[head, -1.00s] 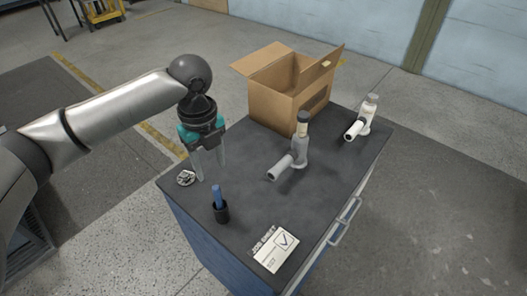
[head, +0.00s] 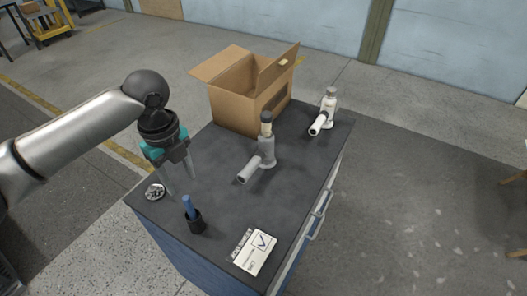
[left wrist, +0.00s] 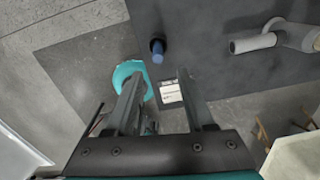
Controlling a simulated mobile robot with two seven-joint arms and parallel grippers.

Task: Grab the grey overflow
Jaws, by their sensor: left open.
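The grey overflow (head: 264,153) stands on the dark cabinet top (head: 225,205), with a pipe end pointing to the front left and a pale and dark cap on top. In the left wrist view it is at the upper right (left wrist: 293,38), partly cut off by the frame edge. My left gripper (head: 181,183) is open and empty, pointing down over the left part of the top, to the left of the grey overflow and apart from it. Its two fingers also show in the left wrist view (left wrist: 158,88). My right gripper is not in view.
An open cardboard box (head: 243,104) stands at the back. A similar white fitting (head: 327,112) is at the back right. A black cup with a blue stick (head: 195,220), a small metal disc (head: 155,192) and a job sheet card (head: 254,251) lie nearer the front.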

